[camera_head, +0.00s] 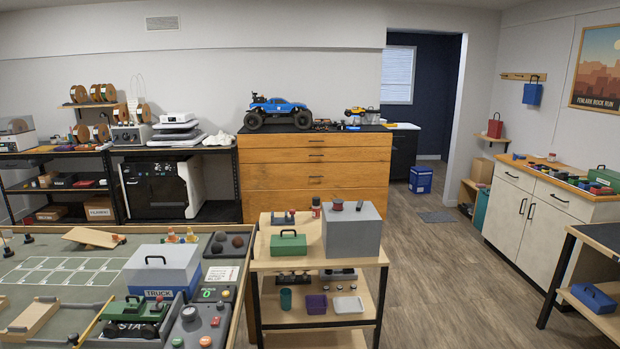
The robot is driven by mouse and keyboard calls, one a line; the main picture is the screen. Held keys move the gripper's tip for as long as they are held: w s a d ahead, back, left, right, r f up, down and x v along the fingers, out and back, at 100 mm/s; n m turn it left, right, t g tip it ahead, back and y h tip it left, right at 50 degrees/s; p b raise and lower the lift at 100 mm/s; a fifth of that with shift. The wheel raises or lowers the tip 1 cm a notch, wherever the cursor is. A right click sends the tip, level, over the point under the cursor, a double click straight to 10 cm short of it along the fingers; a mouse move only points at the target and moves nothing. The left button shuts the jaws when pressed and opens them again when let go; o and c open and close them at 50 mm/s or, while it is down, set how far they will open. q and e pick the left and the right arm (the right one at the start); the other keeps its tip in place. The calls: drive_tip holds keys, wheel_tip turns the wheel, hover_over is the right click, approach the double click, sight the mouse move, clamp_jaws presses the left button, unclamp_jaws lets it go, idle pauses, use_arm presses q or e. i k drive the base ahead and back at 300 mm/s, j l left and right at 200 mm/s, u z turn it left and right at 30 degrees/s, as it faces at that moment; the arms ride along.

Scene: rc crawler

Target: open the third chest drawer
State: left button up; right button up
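The wooden chest (270,174) stands against the back wall, left of the doorway. Its front has several stacked drawers with small dark handles, and they all look closed. The third drawer from the top (285,178) is taller than the two thin ones above it, and its handle (316,178) sits near its middle. The lower part of the chest is hidden behind the wooden cart. Neither of my grippers is in view.
The wooden cart (372,258) with a grey box (352,232) and a green case (288,244) stands before the chest. A workbench (60,251) fills the left foreground. Open wood floor (450,270) lies right of the cart. A blue truck (277,110) stands on the chest.

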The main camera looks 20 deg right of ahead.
sight(293, 176)
drive_tip(key=z, duration=0.65)
drive_tip(key=i+l+z, duration=0.1)
drive_tip(key=l+z, duration=0.15)
drive_tip(key=l, duration=0.2)
drive_tip(key=i+l+z, duration=0.3)
drive_tip(key=l, duration=0.15)
drive_tip(key=i+l+z, duration=0.1)
drive_tip(key=l+z, duration=0.15)
drive_tip(key=l, duration=0.2)
drive_tip(key=i+l+z, duration=0.3)
drive_tip(key=i+l+u, duration=0.1)
drive_tip(key=i, duration=0.35)
drive_tip(key=i+l, duration=0.25)
drive_tip(key=i, duration=0.2)
drive_tip(key=i+l+u, duration=0.15)
drive_tip(key=i, duration=0.3)
drive_tip(key=i+l, duration=0.3)
drive_tip(key=i, duration=0.15)
drive_tip(key=i+u, duration=0.35)
drive_tip(key=i, duration=0.5)
drive_tip(key=i+l+u, duration=0.1)
drive_tip(key=i+u, duration=0.2)
drive_tip(key=i, duration=0.6)
drive_tip(key=i+l+u, duration=0.2)
drive_tip(key=i, duration=1.45)
drive_tip(key=j, duration=0.1)
